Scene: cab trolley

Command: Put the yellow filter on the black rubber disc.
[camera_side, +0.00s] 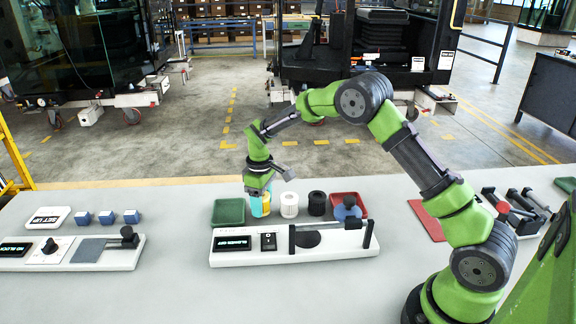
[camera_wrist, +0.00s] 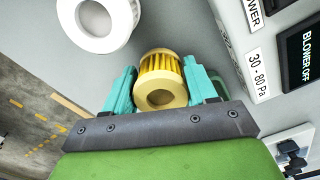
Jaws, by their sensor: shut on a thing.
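The yellow filter (camera_side: 265,208) is a short pleated cylinder. It is upright on or just above the grey table, behind the white test unit. My gripper (camera_side: 259,204) reaches down from above and is shut on it. In the wrist view the yellow filter (camera_wrist: 160,64) sits between my two teal fingers, its round end with a hole facing the camera. The black rubber disc (camera_side: 306,240) appears as a dark round patch on the white test unit (camera_side: 225,260), right of the black switch and beside a dark bar. The disc is not seen in the wrist view.
A white filter (camera_side: 289,205) and a black filter (camera_side: 317,204) stand close to the right of my gripper. A green tray (camera_side: 229,212) is just left, a red tray (camera_side: 360,199) further right.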

